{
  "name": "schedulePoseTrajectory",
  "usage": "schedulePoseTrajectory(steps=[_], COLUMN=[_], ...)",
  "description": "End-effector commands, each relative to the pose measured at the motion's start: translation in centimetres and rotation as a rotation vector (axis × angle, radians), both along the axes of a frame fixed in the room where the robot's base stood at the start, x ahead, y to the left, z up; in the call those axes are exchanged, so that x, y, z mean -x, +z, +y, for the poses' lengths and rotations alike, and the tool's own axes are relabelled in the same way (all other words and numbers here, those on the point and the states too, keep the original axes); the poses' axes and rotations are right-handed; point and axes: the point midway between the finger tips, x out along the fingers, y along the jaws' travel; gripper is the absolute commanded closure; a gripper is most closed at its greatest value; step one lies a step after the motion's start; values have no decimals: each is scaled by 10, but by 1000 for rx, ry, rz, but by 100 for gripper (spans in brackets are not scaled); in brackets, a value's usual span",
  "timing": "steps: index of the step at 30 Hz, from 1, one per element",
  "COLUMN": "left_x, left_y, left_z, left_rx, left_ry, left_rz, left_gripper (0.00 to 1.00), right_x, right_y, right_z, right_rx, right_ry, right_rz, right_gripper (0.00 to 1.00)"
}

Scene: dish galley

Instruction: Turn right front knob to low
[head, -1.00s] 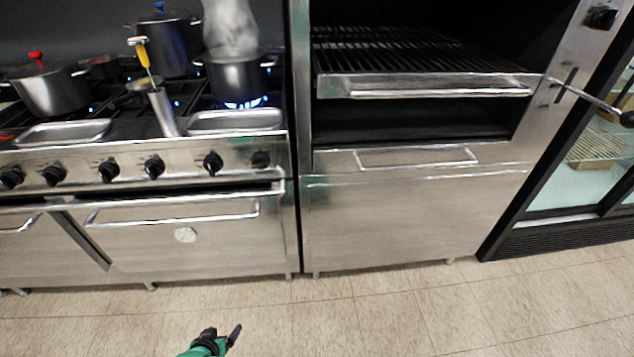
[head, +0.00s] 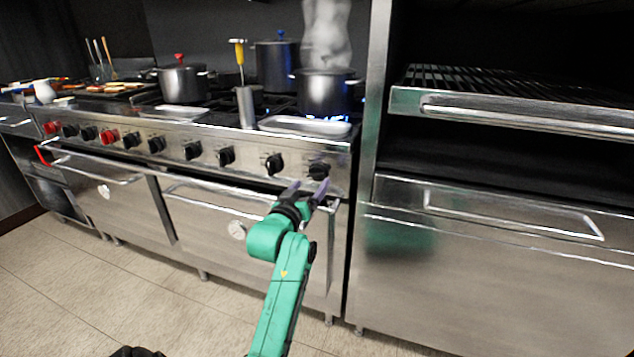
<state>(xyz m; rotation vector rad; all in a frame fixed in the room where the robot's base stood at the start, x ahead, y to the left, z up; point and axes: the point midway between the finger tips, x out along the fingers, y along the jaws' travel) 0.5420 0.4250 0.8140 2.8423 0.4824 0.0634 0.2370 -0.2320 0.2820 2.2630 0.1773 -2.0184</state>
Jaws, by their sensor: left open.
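The rightmost black knob (head: 318,171) is on the front panel of the steel range (head: 140,135), near its right end. My left gripper (head: 307,188), on the green arm, is open and empty just in front of and below this knob. Its fingertips point up at the panel, one below the knob and one to its left. I cannot tell whether either touches it. A steaming dark pot (head: 325,92) stands above the knob, over a lit blue flame (head: 330,117). My right gripper is not in view.
Another black knob (head: 274,164) sits close left of the gripper. An oven handle (head: 235,228) runs along below the panel. A steel cabinet with a grill rack (head: 520,112) stands at right. The floor in front is clear.

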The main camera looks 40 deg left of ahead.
Motion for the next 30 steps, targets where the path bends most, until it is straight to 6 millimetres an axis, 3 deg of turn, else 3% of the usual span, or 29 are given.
schedulePoseTrajectory(steps=[3,6,14,17,21,30], left_x=[-23,-33,-36,-36,-36,-36], left_y=[-1,0,0,0,0,0], left_z=[8,11,12,12,12,12], left_rx=[-1,-1,-1,-1,-1,-28], left_ry=[0,0,0,0,0,-1], left_rz=[0,-1,0,0,1,12], left_gripper=[10,10,10,41,94,94], right_x=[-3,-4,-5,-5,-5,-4], right_y=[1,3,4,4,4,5], right_z=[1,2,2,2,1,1], right_rx=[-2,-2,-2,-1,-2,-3], right_ry=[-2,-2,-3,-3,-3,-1], right_rz=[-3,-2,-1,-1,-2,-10], right_gripper=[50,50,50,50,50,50])
